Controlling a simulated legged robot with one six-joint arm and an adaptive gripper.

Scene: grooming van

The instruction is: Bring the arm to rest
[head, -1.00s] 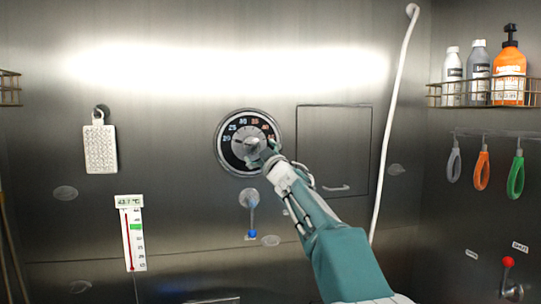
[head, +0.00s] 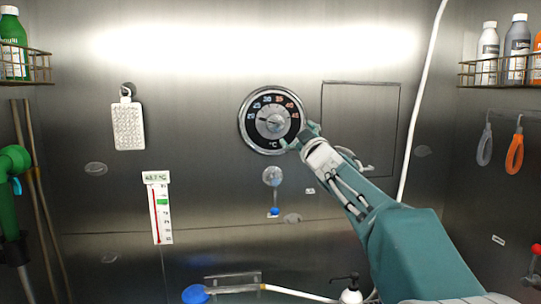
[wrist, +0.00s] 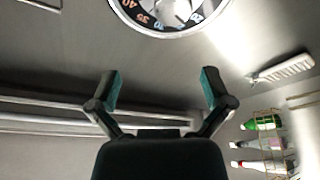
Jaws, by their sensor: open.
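My gripper (head: 300,140) is in front of the steel wall, at the lower right of the round black temperature dial (head: 270,120). In the wrist view my gripper (wrist: 158,88) shows two teal-padded fingers spread apart with nothing between them. The dial (wrist: 150,24) is past the fingertips at the top of that view, apart from them. My arm reaches up from the lower right of the head view. Part of the dial's lower right rim is close to or behind the gripper in the head view.
A thermometer (head: 158,208) and a white hanging brush (head: 128,125) are on the wall at left. A small blue-tipped lever (head: 273,190) is below the dial. A white hose (head: 421,100) runs down at right. Wire racks with bottles (head: 517,45) are at both sides.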

